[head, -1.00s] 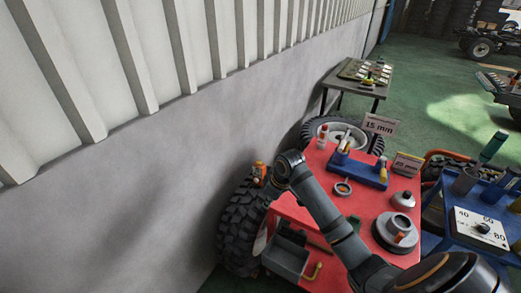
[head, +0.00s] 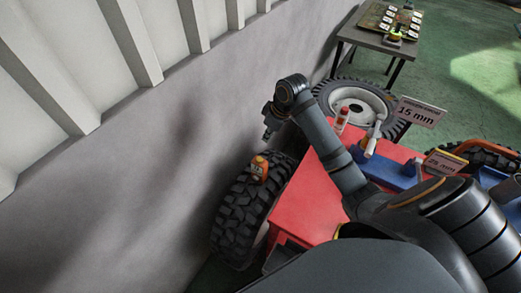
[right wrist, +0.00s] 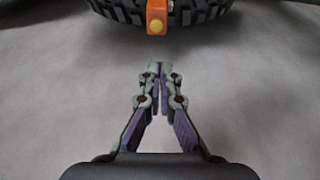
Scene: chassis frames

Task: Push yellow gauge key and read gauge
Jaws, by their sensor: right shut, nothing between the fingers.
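An orange gauge (head: 259,168) sits on top of the upright black tyre (head: 243,215) by the wall. In the right wrist view the gauge (right wrist: 157,10) shows at the top edge, with its round yellow key (right wrist: 156,26) facing my camera. The gauge's reading cannot be made out. My right gripper (head: 268,134) is shut and empty, above the gauge and close to the wall in the head view. In the wrist view its fingertips (right wrist: 158,68) point towards the key, with a clear gap between. My left gripper is not in view.
A red table (head: 318,200) stands right of the tyre, carrying a blue holder (head: 400,172) and a red-and-white bottle (head: 342,118). A "15 mm" sign (head: 416,112) stands behind. The grey wall (head: 130,180) is close on the left.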

